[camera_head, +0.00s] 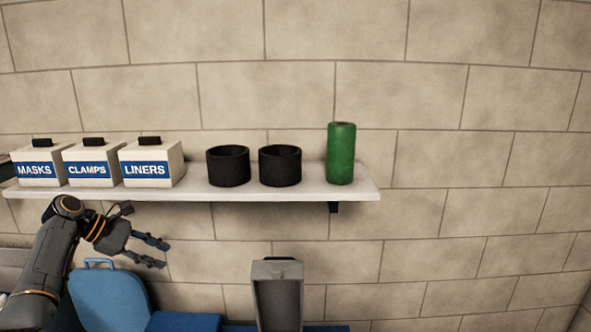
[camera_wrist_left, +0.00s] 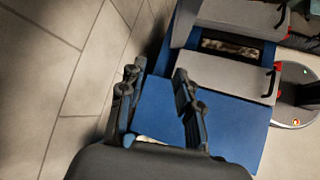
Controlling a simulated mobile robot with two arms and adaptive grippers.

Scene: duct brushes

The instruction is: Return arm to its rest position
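My left gripper (camera_head: 158,252) is below the left part of the wall shelf in the head view, with its fingers pointing right. Its two fingers are apart with nothing between them. In the left wrist view my left gripper (camera_wrist_left: 158,100) also shows spread fingers, with a blue surface (camera_wrist_left: 165,105) beyond them. My right gripper is not in either view.
The white shelf (camera_head: 270,195) holds boxes marked MASKS (camera_head: 40,170), CLAMPS (camera_head: 90,170) and LINERS (camera_head: 148,171), two black cups (camera_head: 228,168) and a green cylinder (camera_head: 341,155). Below are a blue rounded object (camera_head: 108,298) and a grey open holder (camera_head: 277,300). The wall right of the shelf is bare.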

